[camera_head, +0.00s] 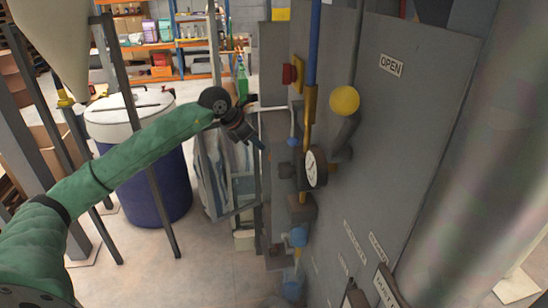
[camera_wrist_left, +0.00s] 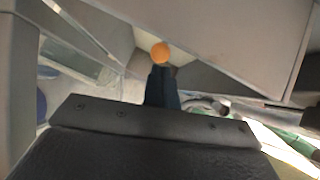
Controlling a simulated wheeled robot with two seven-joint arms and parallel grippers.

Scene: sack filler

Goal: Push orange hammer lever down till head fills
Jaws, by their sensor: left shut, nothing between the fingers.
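In the left wrist view an orange round end (camera_wrist_left: 160,53), which looks like the knob of the hammer lever, shows right at the tips of my left gripper (camera_wrist_left: 163,72). The fingers are shut with nothing between them. I cannot tell whether they touch the knob. In the head view my left gripper (camera_head: 261,146) reaches in from the left beside the grey machine panel (camera_head: 425,125). The orange lever cannot be made out in that view. My right gripper does not show.
A yellow ball knob (camera_head: 344,100), a round gauge (camera_head: 315,167) and blue and yellow pipes stick out from the panel, right of my gripper. A blue drum with a white lid (camera_head: 130,113) stands at left behind my arm. Shelves (camera_head: 150,46) stand at the back.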

